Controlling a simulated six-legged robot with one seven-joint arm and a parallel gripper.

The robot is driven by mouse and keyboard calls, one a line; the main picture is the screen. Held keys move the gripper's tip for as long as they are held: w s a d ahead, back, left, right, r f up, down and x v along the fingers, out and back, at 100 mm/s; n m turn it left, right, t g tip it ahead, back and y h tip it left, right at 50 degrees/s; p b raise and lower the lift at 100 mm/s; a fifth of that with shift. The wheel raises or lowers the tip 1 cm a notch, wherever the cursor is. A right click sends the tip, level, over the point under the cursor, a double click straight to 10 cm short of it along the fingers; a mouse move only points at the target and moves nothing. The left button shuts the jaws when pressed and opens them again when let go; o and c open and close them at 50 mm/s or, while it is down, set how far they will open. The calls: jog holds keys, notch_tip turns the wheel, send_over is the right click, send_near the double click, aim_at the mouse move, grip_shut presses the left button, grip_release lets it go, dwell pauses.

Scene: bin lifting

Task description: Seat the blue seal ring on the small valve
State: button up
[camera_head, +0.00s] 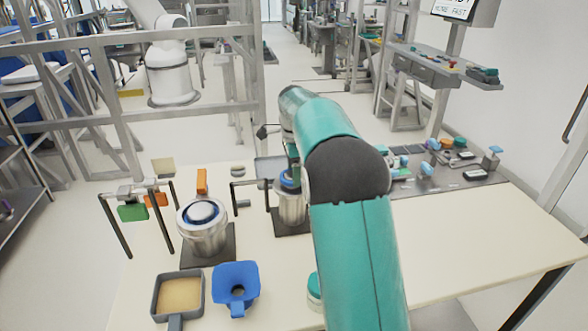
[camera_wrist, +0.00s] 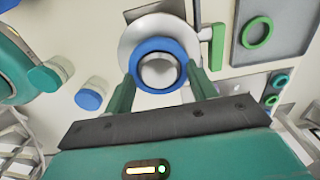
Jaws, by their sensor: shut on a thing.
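The small valve (camera_head: 291,208) is a silver cylinder on a dark base, partly behind my arm in the head view. In the wrist view its pale round flange (camera_wrist: 130,41) and shiny domed top (camera_wrist: 158,71) show. The blue seal ring (camera_wrist: 160,46) is around the dome; it also shows at the valve's top in the head view (camera_head: 289,181). My gripper (camera_wrist: 162,78) is shut on the ring, with a green finger at each side. I cannot tell whether the ring touches its seat. My arm hides the fingertips in the head view.
A larger valve (camera_head: 203,240) with a blue ring stands to the left. A blue funnel (camera_head: 236,285) and a sand-filled scoop (camera_head: 180,293) are in front. Racks with hanging tags (camera_head: 133,212) stand close by. A green ring (camera_wrist: 257,32) lies on a grey tray. The table's right front is clear.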

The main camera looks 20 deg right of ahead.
jog(key=shift+f, duration=0.65)
dwell(0.8)
jog(key=o, duration=1.3)
jog(key=shift+r, duration=4.2)
